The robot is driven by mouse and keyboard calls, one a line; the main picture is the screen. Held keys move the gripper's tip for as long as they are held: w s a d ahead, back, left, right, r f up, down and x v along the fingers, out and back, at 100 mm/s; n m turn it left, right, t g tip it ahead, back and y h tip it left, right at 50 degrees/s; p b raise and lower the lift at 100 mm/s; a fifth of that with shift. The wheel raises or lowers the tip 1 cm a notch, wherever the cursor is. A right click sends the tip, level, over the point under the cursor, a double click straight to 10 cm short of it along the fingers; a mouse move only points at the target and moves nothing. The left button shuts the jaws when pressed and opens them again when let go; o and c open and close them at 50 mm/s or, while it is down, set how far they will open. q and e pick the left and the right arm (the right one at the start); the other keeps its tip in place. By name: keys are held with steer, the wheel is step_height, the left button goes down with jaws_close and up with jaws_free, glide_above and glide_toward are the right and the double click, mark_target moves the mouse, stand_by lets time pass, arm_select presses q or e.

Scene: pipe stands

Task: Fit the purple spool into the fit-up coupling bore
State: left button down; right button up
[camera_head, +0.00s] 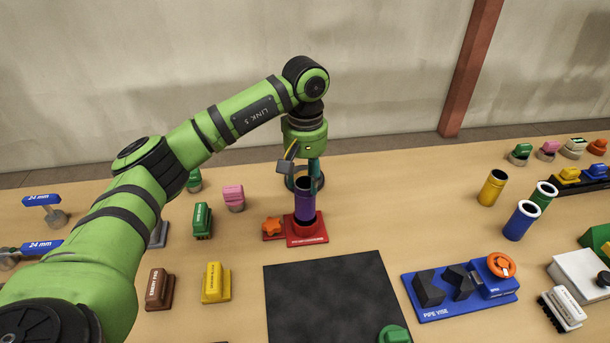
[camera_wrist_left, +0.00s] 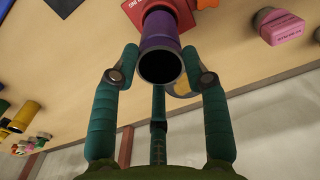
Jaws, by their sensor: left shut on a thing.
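The purple spool (camera_head: 305,200) stands about upright over the red fit-up coupling base (camera_head: 309,240), its lower end at the dark coupling. In the left wrist view the spool (camera_wrist_left: 163,32) shows its dark open end between the teal fingers, and its far end meets the dark coupling ring. How deep it sits in the bore I cannot tell. My left gripper (camera_head: 305,180) is shut on the spool near its upper end; it also shows in the left wrist view (camera_wrist_left: 160,68). My right gripper is not in view.
An orange star knob (camera_head: 272,226) is beside the coupling. A black mat (camera_head: 325,295) lies in front, and a blue pipe vise (camera_head: 460,290) stands to the right. Yellow, green and blue pipes (camera_head: 522,220) stand further right. Small colored blocks (camera_head: 216,283) lie to the left.

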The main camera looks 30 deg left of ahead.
arm_select(q)
steer(key=shift+f+b, duration=1.75)
steer(key=shift+f, duration=0.55)
steer(key=c, duration=0.6)
jaws_free()
steer(key=shift+o, duration=0.2)
step_height(320, 180, up, 5)
steer(key=p, duration=0.3)
steer(key=shift+r, duration=0.1)
step_height(320, 180, up, 12)
